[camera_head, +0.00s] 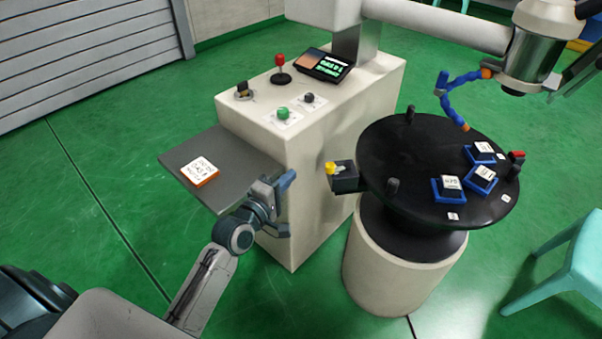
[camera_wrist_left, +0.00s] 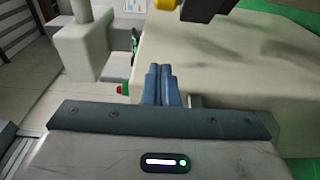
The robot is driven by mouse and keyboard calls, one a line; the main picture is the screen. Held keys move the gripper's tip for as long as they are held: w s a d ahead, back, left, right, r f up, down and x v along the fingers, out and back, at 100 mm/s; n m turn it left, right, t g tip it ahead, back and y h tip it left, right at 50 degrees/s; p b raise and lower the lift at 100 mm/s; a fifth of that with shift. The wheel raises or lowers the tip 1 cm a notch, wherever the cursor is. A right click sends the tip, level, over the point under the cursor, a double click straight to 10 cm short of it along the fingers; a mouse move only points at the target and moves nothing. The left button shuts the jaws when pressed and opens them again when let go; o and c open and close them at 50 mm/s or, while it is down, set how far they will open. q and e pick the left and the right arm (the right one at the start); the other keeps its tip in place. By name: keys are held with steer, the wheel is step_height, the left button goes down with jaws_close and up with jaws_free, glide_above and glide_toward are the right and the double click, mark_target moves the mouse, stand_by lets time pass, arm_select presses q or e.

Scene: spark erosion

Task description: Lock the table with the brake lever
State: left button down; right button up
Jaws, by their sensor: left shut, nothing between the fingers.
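The round black table (camera_head: 420,165) stands on a pale cylindrical base right of the console. A black bracket (camera_head: 346,178) at its left side carries a yellow-tipped lever (camera_head: 331,168), which looks like the brake lever. The yellow tip (camera_wrist_left: 166,4) and the black bracket (camera_wrist_left: 207,8) also show at the top edge of the left wrist view, partly cut off. My left gripper (camera_head: 285,182) is shut and empty, to the left of the lever and apart from it. Its blue fingers (camera_wrist_left: 162,80) lie together in the left wrist view. My right gripper is not in view.
Blue holders with dark blocks (camera_head: 448,189) and black posts stand on the table. The pale console (camera_head: 325,130) has a red-knobbed lever (camera_head: 279,62), buttons and a screen. A grey shelf (camera_head: 235,160) bears a labelled tile (camera_head: 200,171). A blue hose (camera_head: 455,88) hangs above the table.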

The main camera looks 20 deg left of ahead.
arm_select(q)
steer(key=w+d, duration=0.5)
steer(key=w, duration=0.2)
steer(key=shift+d+b, duration=0.2)
steer(key=shift+b, duration=0.2)
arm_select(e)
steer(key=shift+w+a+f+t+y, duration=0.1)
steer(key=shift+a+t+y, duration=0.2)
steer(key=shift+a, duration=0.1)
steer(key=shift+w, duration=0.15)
